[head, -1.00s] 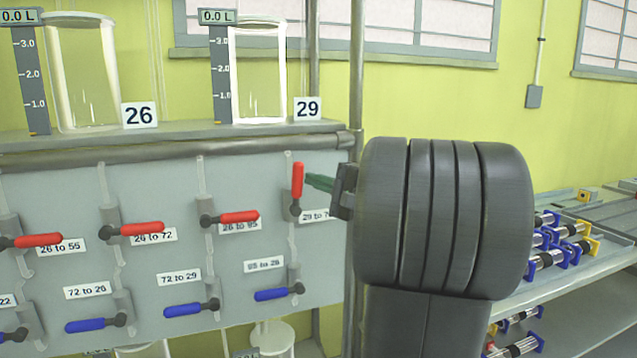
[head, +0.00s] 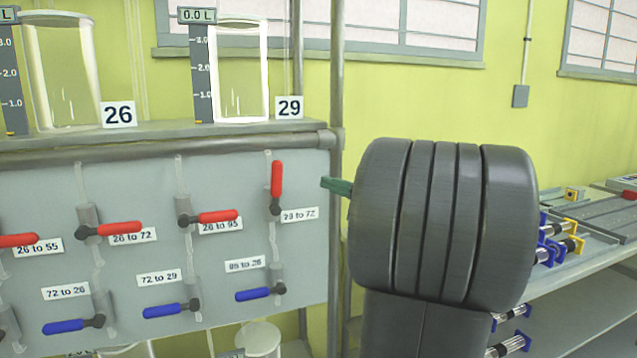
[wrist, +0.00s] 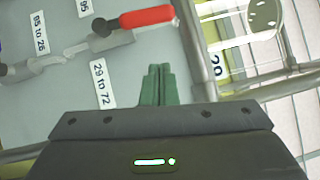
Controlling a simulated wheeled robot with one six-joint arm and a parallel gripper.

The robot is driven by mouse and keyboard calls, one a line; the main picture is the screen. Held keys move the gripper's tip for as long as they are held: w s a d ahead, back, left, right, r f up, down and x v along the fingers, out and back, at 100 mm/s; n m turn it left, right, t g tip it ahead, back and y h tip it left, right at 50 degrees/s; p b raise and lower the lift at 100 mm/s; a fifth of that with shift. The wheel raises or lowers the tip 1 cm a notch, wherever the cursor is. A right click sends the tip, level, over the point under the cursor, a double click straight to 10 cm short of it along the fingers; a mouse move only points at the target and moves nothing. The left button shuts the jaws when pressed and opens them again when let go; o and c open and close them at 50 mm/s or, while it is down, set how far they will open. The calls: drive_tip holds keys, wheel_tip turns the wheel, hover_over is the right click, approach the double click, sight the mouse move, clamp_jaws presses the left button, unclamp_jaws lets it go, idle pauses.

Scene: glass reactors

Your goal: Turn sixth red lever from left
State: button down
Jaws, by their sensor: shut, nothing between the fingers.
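The red lever above the label "29 to 72" (head: 277,180) stands upright at the right end of the upper row in the head view. It also shows in the wrist view as a red handle (wrist: 147,17) lying across the top. My gripper (head: 325,182) has green fingers, shut and empty, to the right of this lever with a clear gap. In the wrist view the fingertips (wrist: 160,68) are together, below the red handle and apart from it. The other red levers in view, such as "26 to 95" (head: 217,216) and "26 to 72" (head: 120,229), lie sideways.
Blue levers (head: 172,311) form a lower row on the grey panel (head: 225,170). Glass vessels (head: 240,75) stand on the shelf above. A vertical metal post (head: 337,90) rises at the panel's right edge. A shelf (head: 590,290) with small parts is at the right.

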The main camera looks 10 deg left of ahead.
sight(278, 191)
drive_tip(key=v, duration=0.4)
drive_tip(key=shift+d+r, duration=0.1)
drive_tip(key=shift+d, duration=0.3)
drive_tip(key=c, duration=1.8)
unclamp_jaws()
drive_tip(key=shift+s+d, duration=0.1)
drive_tip(key=shift+d, duration=0.05)
drive_tip(key=shift+c, duration=0.2)
drive_tip(key=o, duration=0.4)
drive_tip(key=shift+r+n+p, duration=0.15)
drive_tip(key=shift+n+p, duration=0.15)
drive_tip(key=shift+p, duration=0.05)
drive_tip(key=shift+c, duration=0.2)
drive_tip(key=shift+o, duration=1)
drive_tip(key=shift+r+n+p, duration=0.2)
drive_tip(key=shift+n+p, duration=0.2)
drive_tip(key=shift+p, duration=0.15)
drive_tip(key=a+n+g+p, duration=0.1)
drive_tip(key=a+n+p, duration=0.4)
drive_tip(key=n+p, duration=0.1)
drive_tip(key=w+a+r+n+g+p, duration=0.1)
drive_tip(key=a+n+p, duration=0.5)
drive_tip(key=n, duration=0.1)
drive_tip(key=a+n+g+p, duration=0.1)
drive_tip(key=a+n+p, duration=0.5)
drive_tip(key=shift+w+a+r+n, duration=0.1)
drive_tip(key=shift+w+r+n, duration=0.1)
drive_tip(key=shift+w+n, duration=0.1)
drive_tip(key=shift+c, duration=0.2)
clamp_jaws()
